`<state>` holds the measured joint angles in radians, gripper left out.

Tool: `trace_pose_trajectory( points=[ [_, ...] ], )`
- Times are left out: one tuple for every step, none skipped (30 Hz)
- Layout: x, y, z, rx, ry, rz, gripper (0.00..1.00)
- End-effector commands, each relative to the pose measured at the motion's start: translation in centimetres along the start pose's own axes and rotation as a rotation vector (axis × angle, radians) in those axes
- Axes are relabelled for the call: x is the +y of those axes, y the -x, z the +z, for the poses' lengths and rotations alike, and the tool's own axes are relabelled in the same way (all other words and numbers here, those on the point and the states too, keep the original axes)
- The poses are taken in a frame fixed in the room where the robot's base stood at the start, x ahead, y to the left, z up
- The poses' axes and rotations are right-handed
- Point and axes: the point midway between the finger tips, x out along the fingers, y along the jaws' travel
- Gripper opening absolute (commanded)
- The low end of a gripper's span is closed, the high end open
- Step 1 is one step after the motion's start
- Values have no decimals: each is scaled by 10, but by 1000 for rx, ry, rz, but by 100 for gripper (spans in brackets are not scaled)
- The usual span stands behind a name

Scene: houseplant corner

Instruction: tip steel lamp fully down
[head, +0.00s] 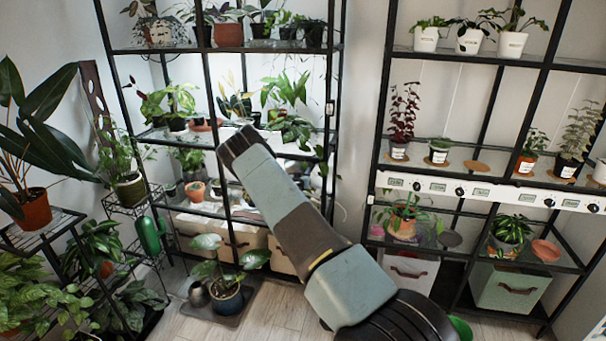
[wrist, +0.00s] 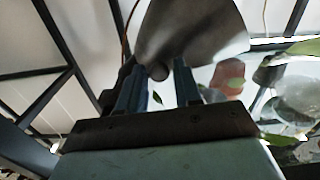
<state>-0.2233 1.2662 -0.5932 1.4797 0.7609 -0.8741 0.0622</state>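The steel lamp (wrist: 195,32) shows in the wrist view as a wide, smooth grey shade at the top middle, just beyond my fingertips. A small dark round knob (wrist: 158,72) sits at its lower edge, in line with the gap between my fingers. My gripper (wrist: 159,84) has its two blue fingers apart, with no firm hold visible. I cannot tell whether a finger touches the shade. In the head view my arm reaches to the lit left shelf and hides its own fingertips; I cannot make out the lamp there.
The left black shelf rack (head: 207,90) holds several potted plants around my arm's end. A right rack (head: 465,125) carries more pots and a white control strip (head: 480,191).

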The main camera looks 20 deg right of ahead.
Motion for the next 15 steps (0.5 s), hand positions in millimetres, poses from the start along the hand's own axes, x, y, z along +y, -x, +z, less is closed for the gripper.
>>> trace_pose_trajectory(
  points=[
    [0,0,0,0,0,0,34],
    [0,0,0,0,0,0,33],
    [0,0,0,0,0,0,29],
    [0,0,0,0,0,0,26],
    [0,0,0,0,0,0,23],
    [0,0,0,0,0,0,19],
    [0,0,0,0,0,0,16],
    [0,0,0,0,0,0,14],
    [0,0,0,0,0,0,10],
    [0,0,0,0,0,-1,7],
    [0,0,0,0,0,-1,4],
    [-1,0,0,0,0,-1,0],
    [-1,0,0,0,0,-1,0],
    [-1,0,0,0,0,-1,0],
    [-1,0,0,0,0,-1,0]
  ],
)
